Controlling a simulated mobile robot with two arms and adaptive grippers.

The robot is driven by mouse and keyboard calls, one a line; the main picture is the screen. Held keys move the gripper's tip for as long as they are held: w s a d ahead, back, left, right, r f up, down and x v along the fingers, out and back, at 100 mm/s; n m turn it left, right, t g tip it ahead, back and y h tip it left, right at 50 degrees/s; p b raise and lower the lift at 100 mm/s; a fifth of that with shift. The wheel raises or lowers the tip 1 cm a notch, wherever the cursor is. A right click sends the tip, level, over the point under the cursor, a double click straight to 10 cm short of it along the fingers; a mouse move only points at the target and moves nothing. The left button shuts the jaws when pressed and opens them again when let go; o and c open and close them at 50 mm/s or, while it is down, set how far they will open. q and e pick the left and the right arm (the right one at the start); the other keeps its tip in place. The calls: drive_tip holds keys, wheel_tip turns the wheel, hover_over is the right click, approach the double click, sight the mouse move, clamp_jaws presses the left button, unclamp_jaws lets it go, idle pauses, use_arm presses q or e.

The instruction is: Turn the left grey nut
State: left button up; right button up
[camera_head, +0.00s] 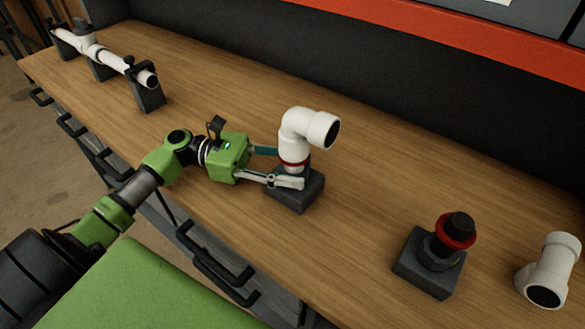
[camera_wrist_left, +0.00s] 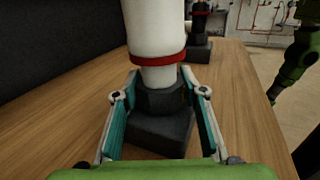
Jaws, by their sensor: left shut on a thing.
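The left grey nut (camera_wrist_left: 160,99) is dark and sits on a dark square base block (camera_head: 297,194). It is below a red ring (camera_head: 294,163) and a white elbow pipe (camera_head: 297,130) that stands upright with its opening turned right. My left gripper (camera_head: 283,167) comes in low from the left. In the left wrist view its two fingers (camera_wrist_left: 160,94) lie on either side of the nut, shut on it. In the head view the elbow and the fingers mostly hide the nut. My right gripper is not in view.
A second dark base (camera_head: 423,267) with a red ring (camera_head: 455,232) and a black top stands to the right. A white pipe (camera_head: 105,55) rests on dark supports at the back left. A dark wall backs the wooden bench (camera_head: 215,90).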

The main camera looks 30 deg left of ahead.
use_arm(q)
drive_tip(key=shift+d+g, duration=0.1)
drive_tip(key=shift+g, duration=0.2)
drive_tip(key=o, duration=1)
drive_tip(key=shift+o, duration=0.7)
drive_tip(key=shift+d, duration=0.1)
drive_tip(key=v, duration=1.2)
drive_tip(key=shift+f, duration=0.15)
